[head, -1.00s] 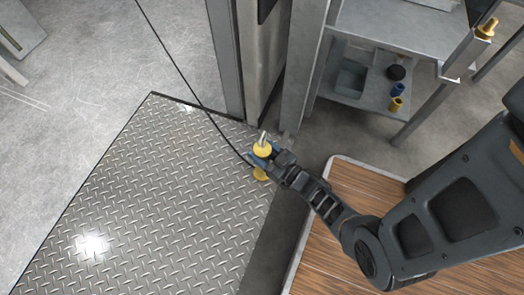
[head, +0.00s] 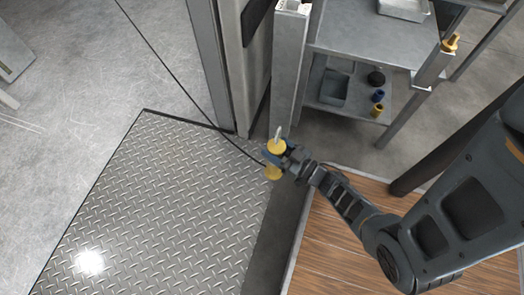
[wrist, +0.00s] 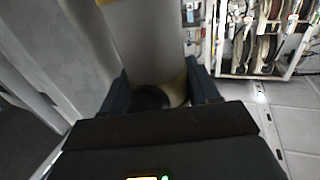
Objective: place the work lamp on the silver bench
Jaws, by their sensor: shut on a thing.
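The work lamp (head: 277,146) is a yellow piece with a pale silver tip on top and a second yellow part below. My gripper (head: 273,158) is shut around its middle and holds it above the right edge of the diamond-plate floor. In the wrist view, a pale, blurred body (wrist: 150,40) with a dark round spot sits between the jaws of my gripper (wrist: 160,90). The silver bench (head: 350,32), a grey metal table with a lower shelf, stands at the upper right, apart from the lamp.
A metal tray (head: 404,9) sits at the bench top's back. The lower shelf holds a grey bin (head: 333,88) and small blue, yellow and black items. A grey post (head: 288,75) stands between lamp and bench. A black cable (head: 185,85) runs to the lamp area. Reels (wrist: 265,35) show in the wrist view.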

